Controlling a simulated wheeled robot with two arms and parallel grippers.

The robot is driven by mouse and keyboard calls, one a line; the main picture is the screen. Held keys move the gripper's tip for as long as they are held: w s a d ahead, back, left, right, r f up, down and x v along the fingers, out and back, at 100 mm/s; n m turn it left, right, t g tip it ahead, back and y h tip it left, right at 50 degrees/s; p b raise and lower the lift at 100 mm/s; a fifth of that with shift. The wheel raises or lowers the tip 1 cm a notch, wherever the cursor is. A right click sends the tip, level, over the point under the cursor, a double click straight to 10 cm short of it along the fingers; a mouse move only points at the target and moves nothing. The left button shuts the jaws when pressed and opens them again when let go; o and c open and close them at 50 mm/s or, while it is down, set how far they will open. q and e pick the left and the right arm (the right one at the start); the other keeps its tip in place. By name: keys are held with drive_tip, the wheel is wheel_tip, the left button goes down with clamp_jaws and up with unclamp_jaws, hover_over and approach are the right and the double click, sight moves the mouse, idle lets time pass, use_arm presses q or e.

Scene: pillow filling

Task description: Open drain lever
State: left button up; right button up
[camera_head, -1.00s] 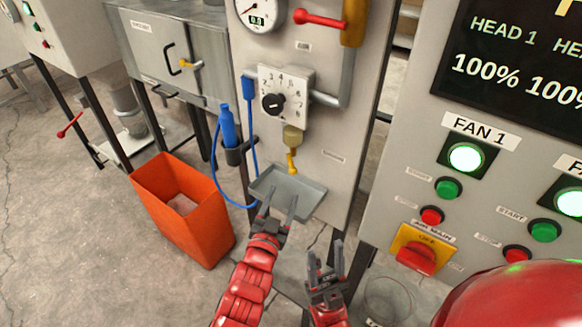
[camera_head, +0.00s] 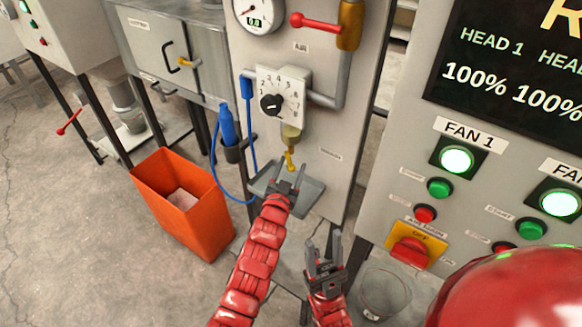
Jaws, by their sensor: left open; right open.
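The small yellow drain lever (camera_head: 290,160) hangs below the brass-coloured bowl (camera_head: 291,136) on the grey panel, above a grey drip tray (camera_head: 312,195). My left gripper (camera_head: 289,171) is open, in front of the tray and just below the lever. Its two fingers point up, one to each side of the lever's lower end in the picture. I cannot tell whether they touch the lever. My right gripper (camera_head: 322,243) is open and empty, lower and to the right, below the tray in the picture.
A numbered dial (camera_head: 282,94) and a red-handled valve (camera_head: 315,22) are above. A blue bottle (camera_head: 228,125) with a blue hose is left of the tray. An orange bin (camera_head: 188,210) stands on the floor. A control panel (camera_head: 470,215) with buttons is at right.

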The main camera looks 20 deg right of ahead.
use_arm(q)
drive_tip(key=shift+c, duration=0.4)
clamp_jaws()
drive_tip(key=shift+f+b, duration=0.2)
drive_tip(key=shift+b, duration=0.2)
drive_tip(key=shift+w+a+f+m+h+b, duration=0.15)
drive_tip(key=shift+w+m+b, duration=0.05)
drive_tip(key=shift+m+b, duration=0.4)
drive_tip(key=shift+w+a+f+m+h+b, duration=0.1)
drive_tip(key=shift+w+a+m+h+b, duration=0.1)
drive_tip(key=shift+m+b, duration=0.35)
drive_tip(key=shift+w+a+r+m+t+b, duration=0.1)
drive_tip(key=shift+w+r+m+t+b, duration=0.05)
drive_tip(key=shift+m+t+b, duration=0.15)
drive_tip(key=shift+r, duration=0.25)
drive_tip(key=shift+o, duration=0.4)
unclamp_jaws()
